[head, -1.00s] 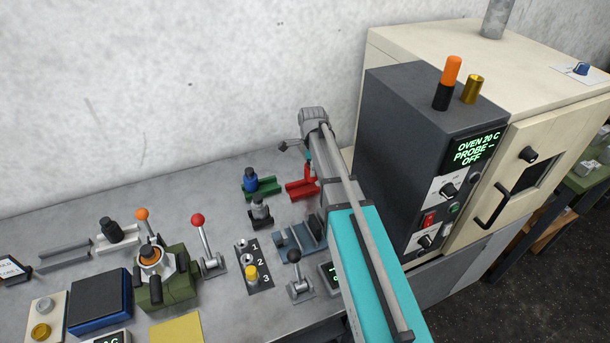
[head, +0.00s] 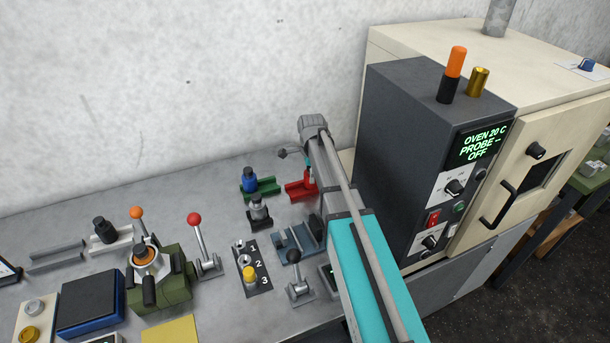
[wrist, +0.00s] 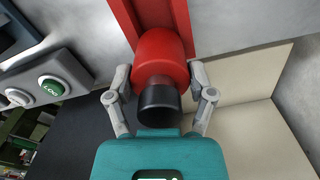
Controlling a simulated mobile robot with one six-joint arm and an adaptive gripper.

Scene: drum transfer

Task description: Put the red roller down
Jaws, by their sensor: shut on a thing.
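The red roller (wrist: 160,55) has a red body and a black end (wrist: 159,98) that points toward my wrist camera. My gripper (wrist: 160,80) is shut on it, one finger on each side. The red cradle (wrist: 122,14) lies beyond the roller in the wrist view, in line with it. In the head view the red cradle (head: 296,191) sits on the bench, and a sliver of the red roller (head: 308,177) shows at its right end beside my arm. My arm hides most of the gripper there. I cannot tell whether the roller touches the cradle.
A green cradle with a blue roller (head: 250,184) stands left of the red cradle. A grey roller (head: 259,210) and a blue-grey fixture (head: 290,243) are nearer. The dark oven control box (head: 405,150) rises close on the right. The wall is behind.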

